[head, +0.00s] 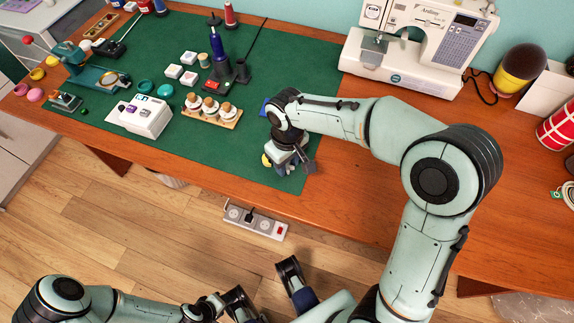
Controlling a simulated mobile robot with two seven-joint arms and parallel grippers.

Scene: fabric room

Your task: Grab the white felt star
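I cannot make out a white felt star in the head view; it may be hidden behind my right gripper or arm. My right gripper (296,169) points down over the front right edge of the green mat (215,155). Its two fingers look apart, and I see nothing held between them. A small yellow piece (266,160) lies just left of it, and a blue piece (265,106) shows behind its wrist. My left gripper (266,288) is low at the bottom edge, in front of the table.
A wooden rack with spools (211,112) and a white box (147,116) stand on the mat left of my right gripper. A blue thread cone (217,45) is farther back. A sewing machine (420,42) stands at the back right. A power strip (254,221) sits below the table's front edge.

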